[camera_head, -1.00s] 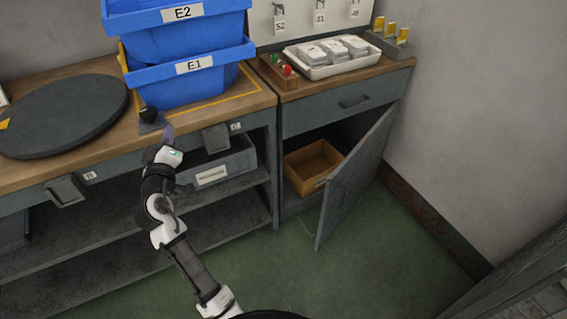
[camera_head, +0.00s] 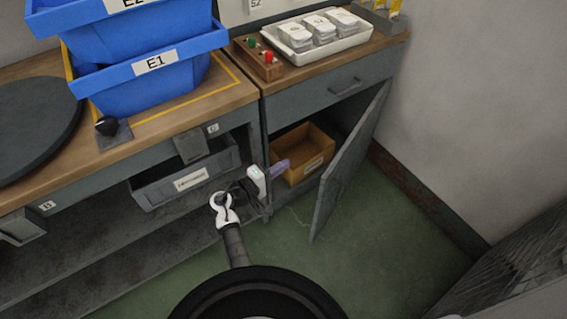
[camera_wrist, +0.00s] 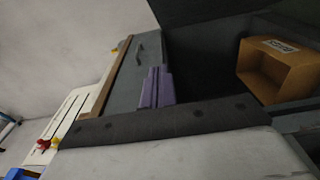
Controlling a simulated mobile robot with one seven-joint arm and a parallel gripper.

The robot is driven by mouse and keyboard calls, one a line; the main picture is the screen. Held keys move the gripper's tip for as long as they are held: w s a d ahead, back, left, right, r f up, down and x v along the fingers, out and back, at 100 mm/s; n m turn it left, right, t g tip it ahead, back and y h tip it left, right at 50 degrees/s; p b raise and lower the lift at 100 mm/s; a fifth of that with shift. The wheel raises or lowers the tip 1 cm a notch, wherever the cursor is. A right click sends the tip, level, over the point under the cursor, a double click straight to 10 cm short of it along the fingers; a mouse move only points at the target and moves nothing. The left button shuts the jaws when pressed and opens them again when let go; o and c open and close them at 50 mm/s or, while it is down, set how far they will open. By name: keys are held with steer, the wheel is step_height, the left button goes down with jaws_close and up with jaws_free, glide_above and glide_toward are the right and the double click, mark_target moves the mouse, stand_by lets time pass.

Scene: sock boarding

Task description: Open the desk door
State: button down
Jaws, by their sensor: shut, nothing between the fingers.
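The desk door (camera_head: 345,163) is a grey panel hinged at the right side of the cabinet. It stands swung well out, and the cabinet interior shows. My gripper (camera_head: 281,167) is at the cabinet opening, to the left of the door and apart from it. Its purple fingers are together with nothing between them; they also show in the wrist view (camera_wrist: 157,87). A tan box (camera_head: 306,151) with a label sits inside the cabinet just beyond the fingers. It also shows in the wrist view (camera_wrist: 272,72). The gripper covers part of its left side.
A closed drawer (camera_head: 316,97) is above the opening. A grey labelled bin (camera_head: 186,175) sits under the left bench. Blue crates (camera_head: 150,75), a white tray (camera_head: 318,38) and a wooden button block (camera_head: 258,58) stand on top. Green floor (camera_head: 365,240) before the door is clear.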

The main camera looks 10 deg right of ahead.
steer(key=d+p, duration=0.2)
steer(key=d, duration=0.7)
steer(key=shift+d, duration=0.1)
